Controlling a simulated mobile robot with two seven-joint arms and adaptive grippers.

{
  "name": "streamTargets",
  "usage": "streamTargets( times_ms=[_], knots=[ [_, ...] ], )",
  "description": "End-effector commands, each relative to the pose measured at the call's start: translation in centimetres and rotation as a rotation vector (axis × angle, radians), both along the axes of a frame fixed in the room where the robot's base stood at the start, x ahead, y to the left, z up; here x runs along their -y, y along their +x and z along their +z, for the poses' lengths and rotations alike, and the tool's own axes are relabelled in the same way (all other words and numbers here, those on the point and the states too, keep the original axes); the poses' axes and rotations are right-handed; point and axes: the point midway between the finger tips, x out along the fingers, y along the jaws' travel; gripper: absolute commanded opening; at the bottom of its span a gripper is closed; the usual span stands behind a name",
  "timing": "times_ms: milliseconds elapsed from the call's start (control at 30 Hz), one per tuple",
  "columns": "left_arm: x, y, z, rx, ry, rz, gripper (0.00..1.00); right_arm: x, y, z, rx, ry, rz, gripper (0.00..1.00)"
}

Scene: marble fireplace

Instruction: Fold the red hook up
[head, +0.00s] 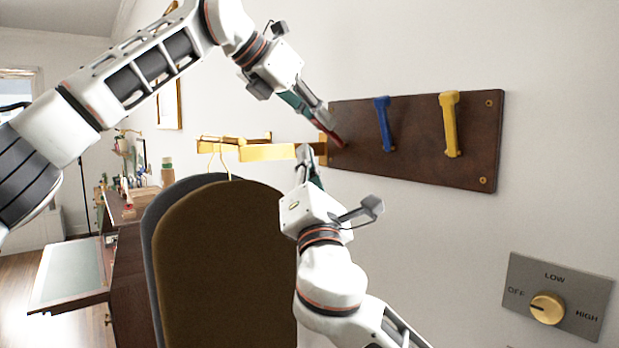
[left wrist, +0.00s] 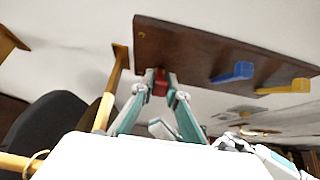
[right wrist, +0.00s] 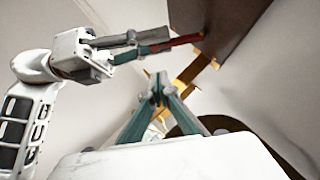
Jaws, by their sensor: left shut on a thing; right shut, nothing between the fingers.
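The dark wooden hook board (head: 420,165) is on the wall at the right. The red hook (head: 339,141) is at its left end, partly hidden by my left gripper (head: 325,118). My left gripper is shut on the red hook; its fingertips hold the hook (left wrist: 160,82) in the left wrist view. In the right wrist view the red hook (right wrist: 186,43) sticks out from the board into the left fingers. The blue hook (head: 384,125) and yellow hook (head: 450,125) are to the right. My right gripper (head: 307,158) is shut and empty, below the left one, beside a brass bar.
The brass bar (head: 268,152) and rail lie left of the board. Grey and brown hanger-shaped panels (head: 220,260) hang below them. A dial plate (head: 575,275) is on the wall at lower right. A desk (head: 70,275) stands at the far left.

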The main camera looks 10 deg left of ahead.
Motion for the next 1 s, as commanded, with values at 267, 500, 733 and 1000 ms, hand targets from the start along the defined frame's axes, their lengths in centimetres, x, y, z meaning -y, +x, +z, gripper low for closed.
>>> streamTargets(
  times_ms=[267,500,733,1000],
  knots=[
    [-0.1,0.0,0.2,0.005,-0.002,0.002,0.00,1.2,2.0,3.1,0.001,0.000,-0.002,0.00],
    [-0.1,0.0,0.2,0.005,-0.002,0.002,0.00,1.5,2.4,3.8,-0.001,0.000,-0.001,0.00],
    [-0.1,0.0,0.2,0.005,-0.002,0.001,0.00,1.5,2.4,3.8,-0.001,0.001,0.000,0.00],
    [-0.1,0.0,0.2,0.004,-0.002,0.000,0.00,2.0,2.8,5.0,-0.042,0.046,0.000,0.00]
  ],
)
